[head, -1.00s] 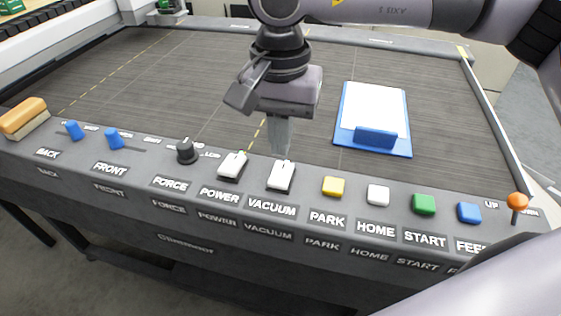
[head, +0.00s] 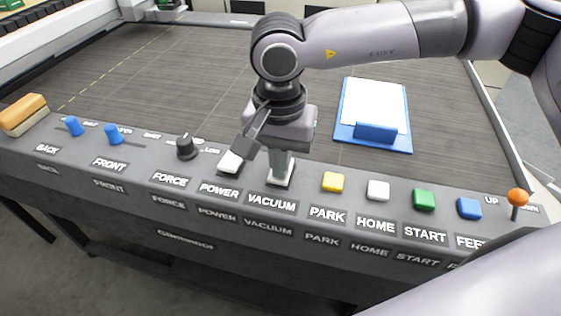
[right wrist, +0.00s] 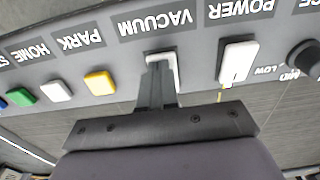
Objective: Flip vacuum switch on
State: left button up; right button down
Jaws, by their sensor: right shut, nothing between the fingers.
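The vacuum switch (head: 284,180) is a white rocker on the grey control panel, above the VACUUM label. My right gripper (head: 281,176) is shut and points down at it, with its fingertips over the switch and hiding part of it. In the right wrist view the shut fingers (right wrist: 158,70) reach the white vacuum switch (right wrist: 163,56), and only its edge shows. I cannot tell which way the switch is tilted or whether the fingers press it. My left gripper is not in view.
The white power switch (head: 231,161) is just left of my right gripper, and the yellow park button (head: 333,181) is to the right. A black force knob (head: 187,147) stands farther left. A blue clipboard (head: 344,130) lies on the dark bed behind.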

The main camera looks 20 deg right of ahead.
jog(key=shift+s+f+b, duration=0.15)
jog(key=shift+f+b, duration=0.4)
jog(key=shift+r+p, duration=0.35)
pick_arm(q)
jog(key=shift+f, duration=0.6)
pick_arm(e)
jog(key=shift+f, duration=0.1)
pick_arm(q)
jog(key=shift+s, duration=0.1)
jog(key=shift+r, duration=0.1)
pick_arm(e)
jog(key=shift+w+d+r, duration=0.25)
jog(key=shift+w+d, duration=0.2)
jog(key=shift+w, duration=0.2)
